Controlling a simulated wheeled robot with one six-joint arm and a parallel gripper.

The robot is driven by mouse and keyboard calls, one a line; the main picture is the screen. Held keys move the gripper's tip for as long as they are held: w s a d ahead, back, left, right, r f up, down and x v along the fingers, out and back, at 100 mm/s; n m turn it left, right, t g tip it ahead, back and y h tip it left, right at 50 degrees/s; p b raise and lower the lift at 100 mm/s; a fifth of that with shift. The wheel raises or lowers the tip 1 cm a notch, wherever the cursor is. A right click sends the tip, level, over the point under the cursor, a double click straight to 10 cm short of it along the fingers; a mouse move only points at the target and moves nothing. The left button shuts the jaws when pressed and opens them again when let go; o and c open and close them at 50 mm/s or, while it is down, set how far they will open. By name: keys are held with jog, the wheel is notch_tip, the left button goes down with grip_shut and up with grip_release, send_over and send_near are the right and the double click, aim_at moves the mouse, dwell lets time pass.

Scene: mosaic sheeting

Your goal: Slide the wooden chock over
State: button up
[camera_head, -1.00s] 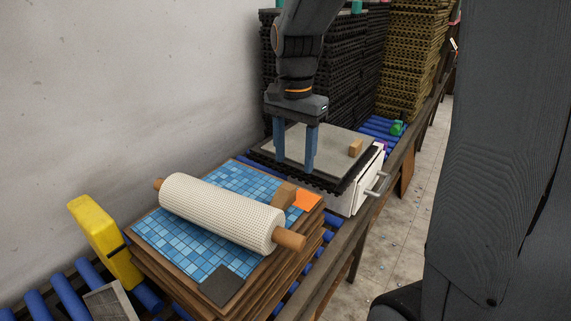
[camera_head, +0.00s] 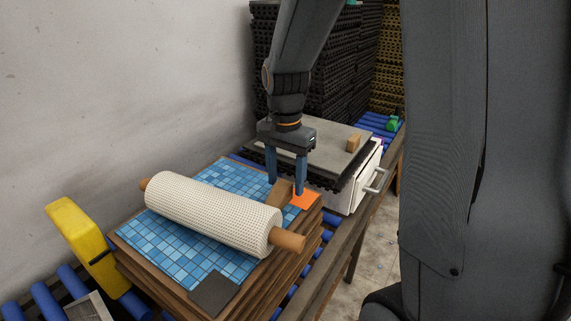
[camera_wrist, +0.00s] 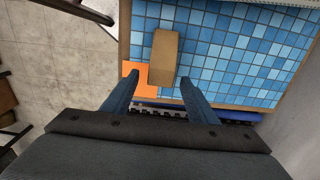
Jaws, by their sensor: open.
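The wooden chock (camera_head: 281,193) is a small tan block on the blue mosaic sheet (camera_head: 190,259), beside the white mesh roll (camera_head: 212,212) and the orange square (camera_head: 304,199). In the wrist view the chock (camera_wrist: 164,57) lies on the blue tiles, partly over the orange square (camera_wrist: 133,75). My gripper (camera_head: 287,186) points down just behind the chock, at the far edge of the sheet. In the wrist view its two blue fingers (camera_wrist: 154,88) are apart, with the chock's near end between and just ahead of their tips. It is open and empty.
The mesh roll has wooden handle ends and lies across the sheet. A dark grey square (camera_head: 214,293) lies at the sheet's near corner. A yellow block (camera_head: 83,243) stands at left. Behind my gripper, a grey slab (camera_head: 322,142) carries another small wooden block (camera_head: 353,143).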

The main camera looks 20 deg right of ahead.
jog(key=shift+f, duration=1)
jog(key=c, duration=1.1)
jog(key=shift+w+a+p, duration=0.25)
jog(key=shift+w+a, duration=0.05)
jog(key=shift+a, duration=1)
jog(key=shift+w+a+p, duration=0.25)
jog(key=shift+a, duration=1.1)
jog(key=shift+w+a+p, duration=0.25)
jog(key=shift+w+a, duration=0.05)
jog(key=shift+a, duration=1)
jog(key=o, duration=1.1)
